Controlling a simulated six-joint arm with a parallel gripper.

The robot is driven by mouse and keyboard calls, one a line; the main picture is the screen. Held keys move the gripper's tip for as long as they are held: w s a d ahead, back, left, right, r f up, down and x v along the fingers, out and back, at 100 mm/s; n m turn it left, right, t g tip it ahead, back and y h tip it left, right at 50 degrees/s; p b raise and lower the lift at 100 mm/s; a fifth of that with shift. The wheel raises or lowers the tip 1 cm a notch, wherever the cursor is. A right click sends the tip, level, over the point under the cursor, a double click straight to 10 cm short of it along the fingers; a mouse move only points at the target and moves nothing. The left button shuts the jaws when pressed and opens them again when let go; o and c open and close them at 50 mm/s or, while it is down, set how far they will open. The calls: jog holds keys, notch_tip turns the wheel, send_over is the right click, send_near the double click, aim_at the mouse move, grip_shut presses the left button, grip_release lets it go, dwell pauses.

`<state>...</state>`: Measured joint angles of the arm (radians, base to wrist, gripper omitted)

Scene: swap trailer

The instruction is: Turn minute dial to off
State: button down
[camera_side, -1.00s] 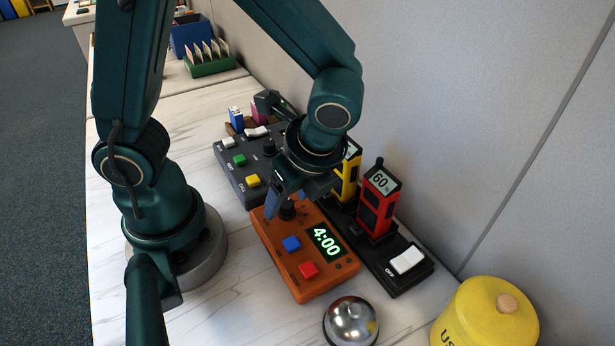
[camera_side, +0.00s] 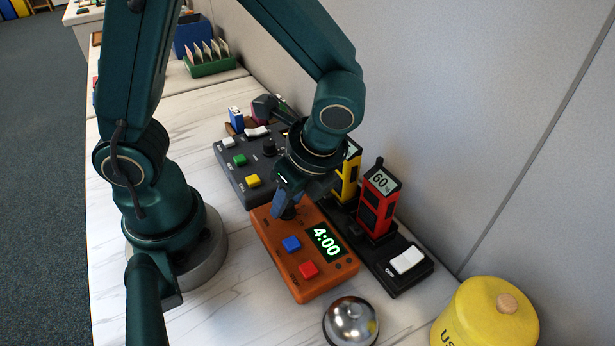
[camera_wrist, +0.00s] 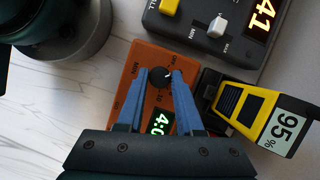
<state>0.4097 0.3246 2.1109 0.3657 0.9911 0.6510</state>
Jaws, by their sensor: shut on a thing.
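The orange timer box (camera_side: 272,232) lies on the table with a green display (camera_side: 327,243) reading 4:00, a blue button (camera_side: 292,244) and a red button (camera_side: 308,269). Its black minute dial (camera_wrist: 161,78) shows in the wrist view, with a white pointer mark and printed labels around it. My gripper (camera_side: 288,207) reaches down to the dial from above. In the wrist view its blue fingers (camera_wrist: 160,88) stand on either side of the dial, shut on it. In the side view the fingers hide the dial.
A dark grey control box (camera_side: 236,170) with colored buttons stands behind the timer. A charger strip with a yellow device (camera_side: 349,182) and a red device (camera_side: 379,199) is to the right. A silver bell (camera_side: 351,322) and a yellow canister (camera_side: 486,315) are in front.

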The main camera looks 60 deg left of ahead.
jog(key=n+g, duration=0.1)
jog(key=n, duration=0.2)
jog(key=n+g+h, duration=0.1)
jog(key=n, duration=0.2)
jog(key=shift+w, duration=0.15)
dwell(0.4)
jog(key=c, duration=0.6)
grip_release()
jog(key=shift+a, duration=0.1)
jog(key=shift+o, duration=0.2)
jog(key=shift+v, duration=2.6)
